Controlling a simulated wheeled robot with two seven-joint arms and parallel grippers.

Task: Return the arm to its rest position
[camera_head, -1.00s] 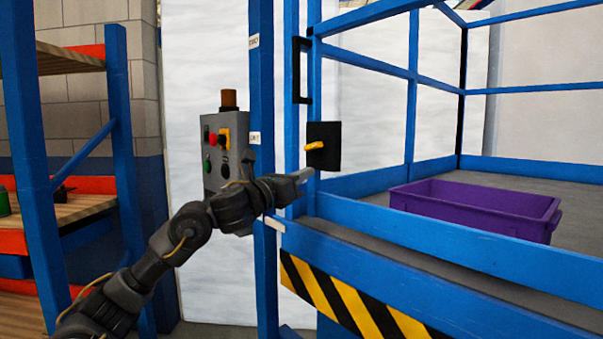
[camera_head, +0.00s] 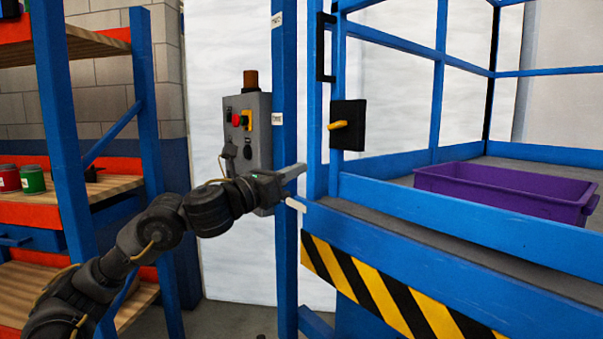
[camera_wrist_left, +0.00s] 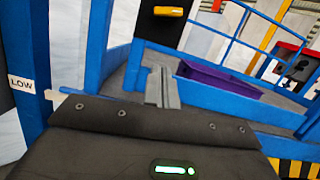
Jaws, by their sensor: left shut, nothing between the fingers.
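My left arm comes in from the lower left in the head view. My left gripper (camera_head: 293,172) is shut and empty, in front of the blue post and beside the lift's frame. In the left wrist view its closed fingers (camera_wrist_left: 161,88) point toward the lift platform, with nothing between them. My right gripper is not in view. A black plate with a yellow lever (camera_head: 339,126) is on the lift's blue frame, above and to the right of the fingers and apart from them. It also shows at the top of the left wrist view (camera_wrist_left: 168,12).
A grey control box (camera_head: 262,150) with buttons hangs on the blue post, close behind my gripper. A purple bin (camera_head: 490,192) sits on the platform. A striped edge (camera_head: 385,300) runs below. Shelves with red and green cans (camera_head: 33,180) stand at the left.

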